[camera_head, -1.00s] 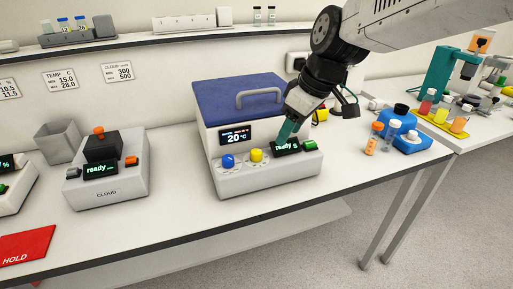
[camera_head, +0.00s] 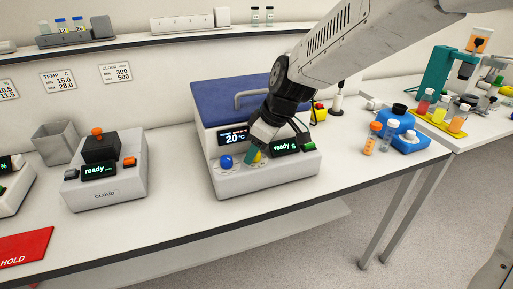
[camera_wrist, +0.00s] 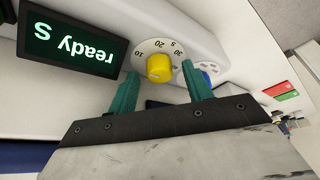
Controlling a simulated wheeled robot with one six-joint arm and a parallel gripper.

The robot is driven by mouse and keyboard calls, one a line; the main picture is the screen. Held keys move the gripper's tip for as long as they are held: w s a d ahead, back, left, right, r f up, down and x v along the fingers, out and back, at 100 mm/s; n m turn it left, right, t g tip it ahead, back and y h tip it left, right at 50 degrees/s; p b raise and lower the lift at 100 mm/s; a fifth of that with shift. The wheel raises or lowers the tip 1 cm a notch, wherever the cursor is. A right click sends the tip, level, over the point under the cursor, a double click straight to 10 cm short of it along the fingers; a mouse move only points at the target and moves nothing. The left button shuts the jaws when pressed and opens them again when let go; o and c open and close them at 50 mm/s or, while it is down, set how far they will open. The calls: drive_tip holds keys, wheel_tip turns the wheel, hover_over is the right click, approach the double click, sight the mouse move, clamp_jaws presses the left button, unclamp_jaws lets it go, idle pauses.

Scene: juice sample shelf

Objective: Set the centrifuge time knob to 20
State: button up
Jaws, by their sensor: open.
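The centrifuge (camera_head: 205,138) is a white box with a blue lid and a sloped front panel. Its yellow knob (camera_wrist: 160,67) sits on a white dial marked 10, 20 and 30 with an S. I cannot make out the knob's pointer. In the head view, the yellow knob (camera_head: 258,155) is partly hidden behind my gripper (camera_head: 252,154). In the wrist view, the open teal fingers of my gripper (camera_wrist: 160,74) stand on either side of the knob, with gaps. The blue knob (camera_head: 226,161) is left of it; in the wrist view a finger partly hides it.
The centrifuge's display (camera_head: 286,147) reads "ready" with an S, beside a green button (camera_head: 309,147). Another display (camera_head: 234,137) reads 20 °C. The CLOUD device (camera_head: 105,182) stands at left.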

drive_tip(key=c, duration=1)
drive_tip(key=m+t, duration=0.1)
drive_tip(key=m, duration=0.2)
drive_tip(key=m+h, duration=0.1)
drive_tip(key=m, duration=0.2)
drive_tip(key=shift+s+a+t+h, duration=0.2)
drive_tip(key=shift+t+h, duration=0.1)
drive_tip(key=shift+t, duration=0.1)
drive_tip(key=m+h, duration=0.1)
drive_tip(key=m, duration=0.2)
drive_tip(key=m+h, duration=0.1)
drive_tip(key=m, duration=0.1)
drive_tip(key=shift+m, duration=0.4)
